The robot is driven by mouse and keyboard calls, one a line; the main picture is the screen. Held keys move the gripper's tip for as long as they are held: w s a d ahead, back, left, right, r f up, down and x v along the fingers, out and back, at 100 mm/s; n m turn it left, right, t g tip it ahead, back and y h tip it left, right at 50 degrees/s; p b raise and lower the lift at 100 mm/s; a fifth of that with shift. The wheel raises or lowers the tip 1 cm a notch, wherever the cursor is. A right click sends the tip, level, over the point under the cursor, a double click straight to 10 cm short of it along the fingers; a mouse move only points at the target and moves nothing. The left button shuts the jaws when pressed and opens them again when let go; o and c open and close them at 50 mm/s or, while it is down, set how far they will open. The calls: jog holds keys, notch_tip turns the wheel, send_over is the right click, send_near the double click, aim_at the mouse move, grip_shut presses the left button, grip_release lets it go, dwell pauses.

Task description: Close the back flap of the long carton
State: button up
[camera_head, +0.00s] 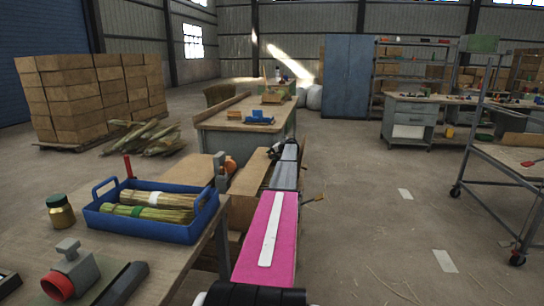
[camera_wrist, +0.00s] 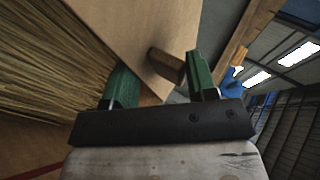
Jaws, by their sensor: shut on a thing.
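The long carton (camera_head: 242,211) stands just past the near bench, partly hidden behind my arm. A tan panel of it (camera_head: 250,172) slopes up beside my arm. In the wrist view a tan cardboard flap (camera_wrist: 130,32) reaches down between the fingers, with a short brown peg (camera_wrist: 166,66) on it. My gripper (camera_wrist: 160,82) has its green fingers on either side of the peg and is shut on it; the exact contact is hard to see. Bundled straw (camera_wrist: 45,65) lies left of the flap. In the head view my dark gripper (camera_head: 277,152) is small and its fingers are hidden.
A blue tray (camera_head: 150,222) with straw bundles, a jar (camera_head: 60,211) and a red-ended vise (camera_head: 70,270) stand on the near bench (camera_head: 160,285). Another workbench (camera_head: 240,112) stands beyond the carton. A wheeled cart (camera_head: 500,165) is at right. The floor between is mostly open.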

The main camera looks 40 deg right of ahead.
jog(key=shift+f, duration=0.4)
jog(key=o, duration=1)
jog(key=shift+r, duration=0.1)
notch_tip(320, 180, up, 4)
jog(key=shift+w+a+f, duration=0.1)
jog(key=w+a+r, duration=0.2)
jog(key=a+r, duration=0.5)
jog(key=a, duration=0.4)
jog(key=shift+a, duration=0.25)
jog(key=shift+w, duration=0.1)
jog(key=shift+r, duration=0.15)
jog(key=s+a+r, duration=0.1)
jog(key=s+r, duration=0.5)
jog(key=r, duration=0.4)
jog(key=shift+r, duration=0.3)
